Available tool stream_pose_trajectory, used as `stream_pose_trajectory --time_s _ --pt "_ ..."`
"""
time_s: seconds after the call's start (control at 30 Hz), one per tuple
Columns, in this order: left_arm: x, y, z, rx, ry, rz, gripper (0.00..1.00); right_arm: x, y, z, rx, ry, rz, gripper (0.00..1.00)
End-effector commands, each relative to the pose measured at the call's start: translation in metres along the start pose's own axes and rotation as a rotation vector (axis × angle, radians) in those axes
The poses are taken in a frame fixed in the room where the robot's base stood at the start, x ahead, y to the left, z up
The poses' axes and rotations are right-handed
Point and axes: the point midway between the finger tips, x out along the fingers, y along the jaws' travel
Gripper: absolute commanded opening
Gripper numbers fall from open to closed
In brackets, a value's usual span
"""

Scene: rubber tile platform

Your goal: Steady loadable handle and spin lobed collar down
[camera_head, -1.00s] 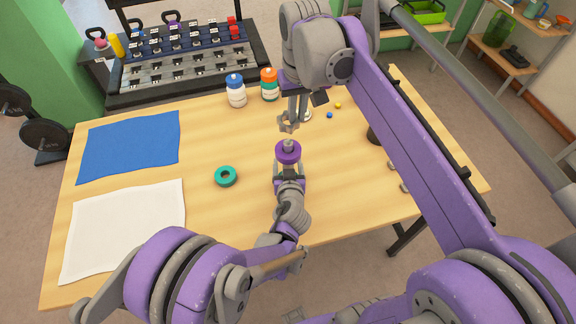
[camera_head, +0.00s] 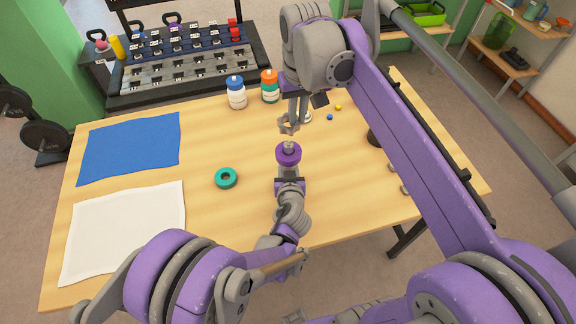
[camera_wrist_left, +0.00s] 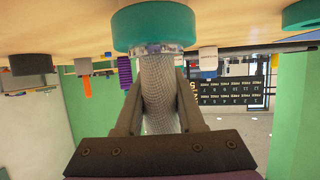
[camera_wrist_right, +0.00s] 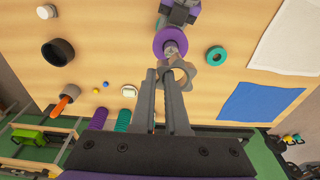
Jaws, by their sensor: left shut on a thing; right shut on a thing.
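The handle (camera_wrist_left: 158,95) has a grey knurled grip and stands upright on the table, with a teal disc (camera_wrist_left: 153,27) at its lower end. A purple disc (camera_head: 289,154) sits around its upper end, with the grey end post (camera_wrist_right: 171,49) sticking up through it. My left gripper (camera_wrist_left: 157,85) is shut on the knurled grip. The grey lobed collar (camera_wrist_right: 180,76) is a ring with rounded lobes. My right gripper (camera_head: 291,120) is shut on the collar's edge and holds it near the post, apart from it in the head view.
A loose teal ring (camera_head: 226,177) lies left of the handle. A blue cloth (camera_head: 130,146) and a white cloth (camera_head: 124,229) lie at the left. Two bottles, blue-capped (camera_head: 236,93) and orange-capped (camera_head: 270,87), stand at the back. The wood between them and the handle is clear.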

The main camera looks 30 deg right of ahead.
Motion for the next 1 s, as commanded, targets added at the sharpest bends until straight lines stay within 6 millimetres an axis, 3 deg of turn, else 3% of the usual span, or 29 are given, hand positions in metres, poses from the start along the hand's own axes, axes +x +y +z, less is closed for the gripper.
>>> stream_pose_trajectory --time_s 0.67,0.7,0.87,1.0 --pt "-0.0001 0.0002 -0.0001 0.000 0.000 0.000 0.00 -0.0002 0.0000 0.0000 0.000 0.000 0.000 0.00" --pt "-0.0001 0.0002 -0.0001 0.000 0.000 0.000 0.30 -0.0002 0.0000 -0.0001 0.000 0.000 0.000 0.00" --pt "-0.0001 0.0002 -0.0001 0.000 0.000 0.000 0.02 -0.0002 0.0000 0.0000 0.000 0.000 0.000 0.00" --pt "-0.0001 0.0002 -0.0001 0.000 0.000 0.000 0.00 -0.0002 0.0000 -0.0001 0.000 0.000 0.000 0.00"
